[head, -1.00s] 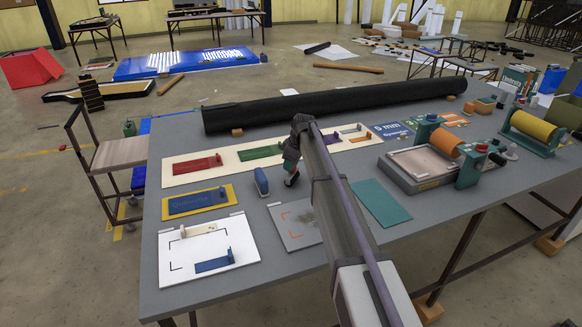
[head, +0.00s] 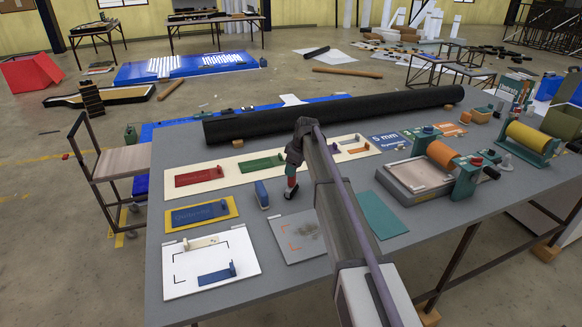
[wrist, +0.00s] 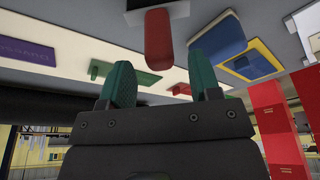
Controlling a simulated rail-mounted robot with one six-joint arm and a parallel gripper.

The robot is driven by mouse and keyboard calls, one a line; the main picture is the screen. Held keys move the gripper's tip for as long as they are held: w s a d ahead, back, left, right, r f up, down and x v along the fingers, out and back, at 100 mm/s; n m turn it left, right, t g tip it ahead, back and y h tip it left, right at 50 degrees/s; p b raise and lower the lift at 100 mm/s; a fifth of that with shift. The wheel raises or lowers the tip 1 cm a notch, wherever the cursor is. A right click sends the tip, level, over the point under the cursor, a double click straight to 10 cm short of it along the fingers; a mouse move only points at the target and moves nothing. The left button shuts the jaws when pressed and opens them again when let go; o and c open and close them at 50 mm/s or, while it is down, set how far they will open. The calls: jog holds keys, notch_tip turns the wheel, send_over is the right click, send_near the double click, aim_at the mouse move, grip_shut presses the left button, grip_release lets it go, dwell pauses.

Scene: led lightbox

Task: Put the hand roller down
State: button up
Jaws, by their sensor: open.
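The hand roller (wrist: 158,38) has a red block-like handle and a greyish lower part. In the wrist view, which appears upside down, its handle points toward my gripper (wrist: 165,84). The two teal fingers stand apart with a gap, and the handle lies ahead of them, not clasped. In the head view, the red handle (head: 291,182) shows just below my gripper (head: 292,168), with a dark part beneath it by the table. My arm hides some of this area, so I cannot tell its exact contact with the table.
The grey table (head: 285,279) holds a blue upright block (head: 261,194) just left of the roller. A white sheet (head: 205,283), a smudged grey plate (head: 297,247) and a teal sheet (head: 381,216) lie nearby. A long black roll (head: 330,113) lies behind, a press (head: 415,180) at right.

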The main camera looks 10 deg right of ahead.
jog(key=p+v, duration=0.5)
jog(key=v, duration=0.2)
jog(key=s+a+m+g+h, duration=0.25)
jog(key=s+m, duration=0.85)
jog(key=s, duration=3.2)
jog(key=shift+t, duration=0.35)
jog(key=shift+w+d+f+b, duration=0.1)
jog(key=shift+w+f+b, duration=0.1)
jog(key=shift+f+b, duration=1.25)
jog(key=shift+w+d+f+b, duration=0.1)
jog(key=shift+w+f+b, duration=0.15)
jog(key=shift+f+b, duration=1.1)
jog(key=shift+o, duration=0.4)
